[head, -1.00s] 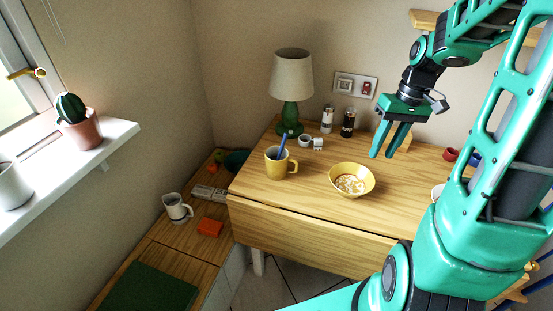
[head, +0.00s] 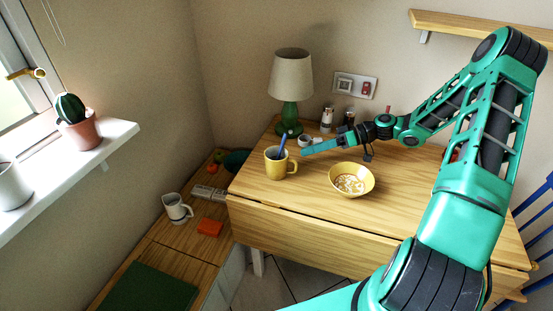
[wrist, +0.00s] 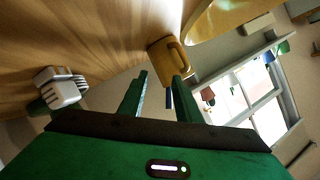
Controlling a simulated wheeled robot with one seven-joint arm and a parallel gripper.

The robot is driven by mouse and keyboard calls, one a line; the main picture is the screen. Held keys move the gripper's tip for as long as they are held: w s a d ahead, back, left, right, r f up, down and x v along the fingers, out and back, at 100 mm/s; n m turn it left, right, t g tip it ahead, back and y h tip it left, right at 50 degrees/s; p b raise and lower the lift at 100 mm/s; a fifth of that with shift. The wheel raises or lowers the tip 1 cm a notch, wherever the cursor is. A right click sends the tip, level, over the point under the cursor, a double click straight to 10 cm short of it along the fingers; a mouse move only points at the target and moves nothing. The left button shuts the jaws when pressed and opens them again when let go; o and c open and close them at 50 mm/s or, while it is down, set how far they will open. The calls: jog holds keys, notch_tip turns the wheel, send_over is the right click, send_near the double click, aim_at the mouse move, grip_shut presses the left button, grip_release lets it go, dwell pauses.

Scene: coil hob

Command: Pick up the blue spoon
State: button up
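The blue spoon (head: 282,146) stands in the yellow mug (head: 273,168) on the wooden table, its handle poking up above the rim. My gripper (head: 304,151) reaches in from the right, roughly level, with its fingertips just right of the spoon's handle. In the wrist view the fingers of my gripper (wrist: 160,74) are apart, with nothing held between them. The spoon (wrist: 168,98) shows there as a short dark blue bar in the gap between the fingers, nearer the right one. The mug (wrist: 166,68) lies beyond the fingertips. The spoon's lower end is hidden inside the mug.
A yellow bowl (head: 351,181) with food sits right of the mug. A green lamp (head: 290,112) and shakers (head: 327,120) stand behind. Small white items (head: 305,140) are close to my fingers, also in the wrist view (wrist: 62,86). The table's front is clear.

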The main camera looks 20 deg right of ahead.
aim_at(279, 155)
jog(key=w+a+r+t+y, duration=0.1)
jog(key=w+a+r, duration=0.1)
jog(key=a, duration=0.4)
jog(key=w+a+r+n+t+y, duration=0.1)
jog(key=w+a+y, duration=0.1)
jog(key=a, duration=0.4)
jog(key=shift+w+r, duration=0.3)
jog(key=shift+r, duration=0.05)
grip_shut()
